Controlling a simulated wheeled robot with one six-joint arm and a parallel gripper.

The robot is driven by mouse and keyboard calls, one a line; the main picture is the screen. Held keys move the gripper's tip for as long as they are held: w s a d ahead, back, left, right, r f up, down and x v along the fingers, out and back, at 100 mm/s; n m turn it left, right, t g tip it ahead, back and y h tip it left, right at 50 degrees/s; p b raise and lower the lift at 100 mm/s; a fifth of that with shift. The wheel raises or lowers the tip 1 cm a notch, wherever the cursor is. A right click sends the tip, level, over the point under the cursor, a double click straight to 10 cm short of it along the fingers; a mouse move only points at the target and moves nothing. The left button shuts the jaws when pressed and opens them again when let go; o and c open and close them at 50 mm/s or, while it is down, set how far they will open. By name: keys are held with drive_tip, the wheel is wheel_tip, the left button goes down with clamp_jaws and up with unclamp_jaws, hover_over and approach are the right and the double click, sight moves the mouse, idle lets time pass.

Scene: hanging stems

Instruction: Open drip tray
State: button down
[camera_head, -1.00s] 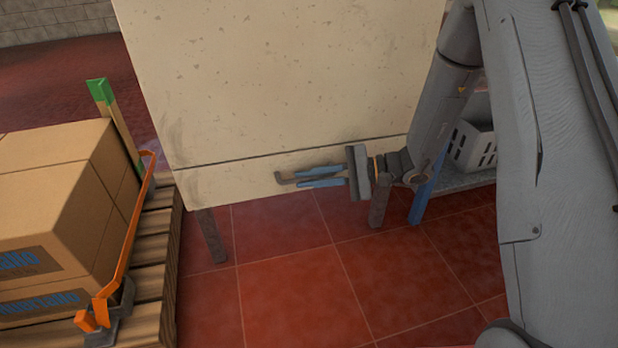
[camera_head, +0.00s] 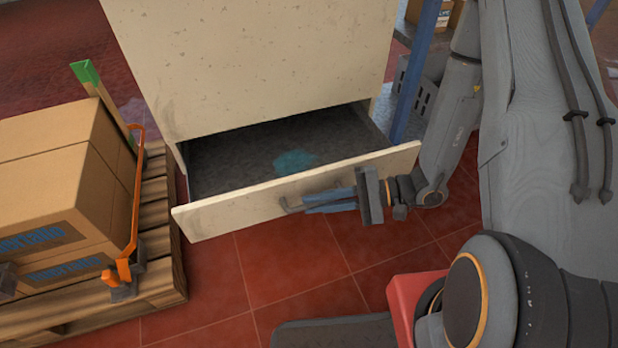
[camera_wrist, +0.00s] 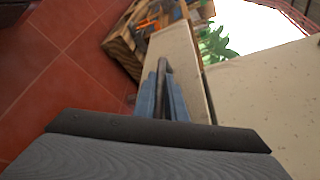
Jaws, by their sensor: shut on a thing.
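The drip tray (camera_head: 225,213) is a drawer with a cream front at the bottom of a cream cabinet (camera_head: 250,60). It stands well out from the cabinet, and its dark grey inside shows, with a teal patch (camera_head: 296,162) on the floor of it. My gripper (camera_head: 312,202) is shut on the dark bar handle (camera_head: 287,206) at the middle of the tray front. In the wrist view, the blue fingers (camera_wrist: 163,100) close around the handle (camera_wrist: 164,66) beside the cream front (camera_wrist: 185,70).
A wooden pallet (camera_head: 160,260) with cardboard boxes (camera_head: 60,200) and an orange strap stands close at the left. A blue-posted shelf (camera_head: 414,75) with a grey crate is behind at the right. Red tiled floor (camera_head: 290,260) lies clear in front of the tray.

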drive_tip(key=shift+s+d, duration=0.3)
drive_tip(key=shift+s, duration=0.55)
drive_tip(key=c, duration=1.8)
unclamp_jaws()
drive_tip(key=p+v, duration=0.2)
drive_tip(key=v, duration=0.5)
drive_tip(key=shift+d+p, duration=0.4)
drive_tip(key=shift+r, duration=0.1)
